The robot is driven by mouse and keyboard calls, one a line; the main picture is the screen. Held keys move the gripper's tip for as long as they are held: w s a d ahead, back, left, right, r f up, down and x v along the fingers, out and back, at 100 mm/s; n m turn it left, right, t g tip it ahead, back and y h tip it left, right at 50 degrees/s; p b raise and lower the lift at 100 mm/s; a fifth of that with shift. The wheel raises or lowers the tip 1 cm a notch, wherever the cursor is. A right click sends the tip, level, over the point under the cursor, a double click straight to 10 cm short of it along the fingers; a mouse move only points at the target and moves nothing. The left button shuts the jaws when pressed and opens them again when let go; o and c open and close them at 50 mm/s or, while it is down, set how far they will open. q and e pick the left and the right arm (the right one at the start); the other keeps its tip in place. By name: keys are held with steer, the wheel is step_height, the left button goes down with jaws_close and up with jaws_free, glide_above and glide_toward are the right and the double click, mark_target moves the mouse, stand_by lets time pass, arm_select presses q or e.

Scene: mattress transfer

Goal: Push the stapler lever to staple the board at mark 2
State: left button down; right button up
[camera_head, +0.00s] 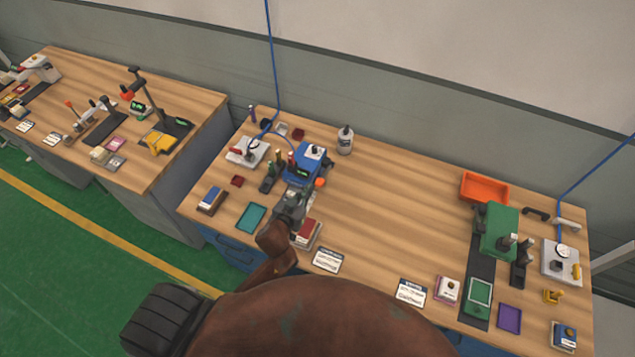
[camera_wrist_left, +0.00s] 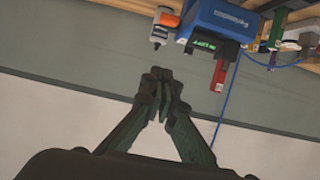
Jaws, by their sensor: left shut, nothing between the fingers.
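In the head view the blue bench machine (camera_head: 303,163), which looks like the stapler, stands on the left half of the near bench. An orange part (camera_head: 320,183), perhaps its lever, sits at its front right. My left gripper (camera_head: 291,206) is in front of this machine, shut and empty. In the left wrist view the gripper (camera_wrist_left: 161,78) has its fingertips together, apart from the blue machine (camera_wrist_left: 224,19) and the orange part (camera_wrist_left: 168,19), which appear upside down. The board and mark 2 cannot be made out. My right gripper is out of view.
A teal mat (camera_head: 251,218) lies left of my gripper, and a red-and-white stack (camera_head: 309,232) lies close by on its right. A white bottle (camera_head: 345,140) stands behind. A green machine (camera_head: 497,230) and an orange tray (camera_head: 484,188) are at right. The bench middle is clear.

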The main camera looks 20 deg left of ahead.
arm_select(q)
steer(key=shift+w, duration=0.15)
glide_above(318, 186)
steer(key=f, duration=0.2)
steer(key=f+p, duration=0.1)
steer(key=shift+w+f, duration=0.2)
steer(key=shift+w, duration=0.05)
steer(key=f, duration=0.2)
steer(key=shift+s+f, duration=0.25)
steer(key=shift+f, duration=0.15)
steer(key=shift+f+b, duration=0.3)
steer(key=shift+f, duration=0.35)
steer(key=shift+s, duration=0.1)
